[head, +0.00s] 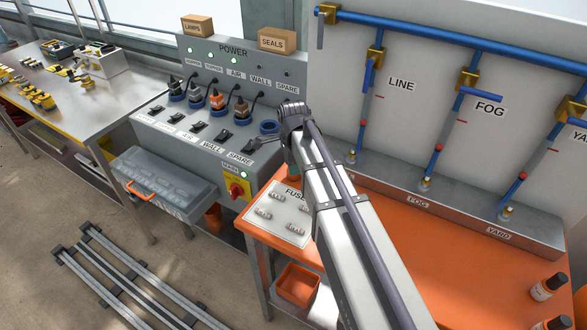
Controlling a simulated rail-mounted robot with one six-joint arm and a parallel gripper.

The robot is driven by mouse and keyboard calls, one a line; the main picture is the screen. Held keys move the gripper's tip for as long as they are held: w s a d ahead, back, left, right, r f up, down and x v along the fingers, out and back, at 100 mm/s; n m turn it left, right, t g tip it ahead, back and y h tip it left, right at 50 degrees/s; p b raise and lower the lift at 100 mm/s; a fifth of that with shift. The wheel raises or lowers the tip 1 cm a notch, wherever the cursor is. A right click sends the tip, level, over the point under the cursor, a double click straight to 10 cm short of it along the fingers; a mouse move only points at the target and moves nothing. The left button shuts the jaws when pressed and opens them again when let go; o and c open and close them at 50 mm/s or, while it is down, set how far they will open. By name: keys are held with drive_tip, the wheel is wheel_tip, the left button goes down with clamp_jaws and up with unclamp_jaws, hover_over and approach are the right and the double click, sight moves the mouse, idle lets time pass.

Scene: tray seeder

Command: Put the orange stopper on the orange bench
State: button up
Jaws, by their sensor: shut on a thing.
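My gripper (262,141) reaches left from my wrist to the sloped front of the power cabinet, beside the SPARE switch. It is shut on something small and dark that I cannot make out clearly. I cannot pick out an orange stopper. The orange bench (462,260) fills the lower right, and my arm crosses over its left part.
A fuse plate (276,213) lies on the bench. Pipes with valves stand behind.

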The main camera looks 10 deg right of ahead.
drive_tip(key=shift+f, duration=0.2)
drive_tip(key=o, duration=0.9)
drive_tip(key=shift+r, duration=0.1)
wheel_tip(320, 180, up, 13)
drive_tip(key=p, duration=1.2)
drive_tip(key=s+n, duration=0.5)
drive_tip(key=n, duration=0.1)
drive_tip(key=s+n, duration=1.1)
drive_tip(key=s, duration=0.1)
drive_tip(key=shift+s+f+n, duration=0.15)
drive_tip(key=shift+f+n, duration=0.2)
drive_tip(key=shift+n, duration=0.05)
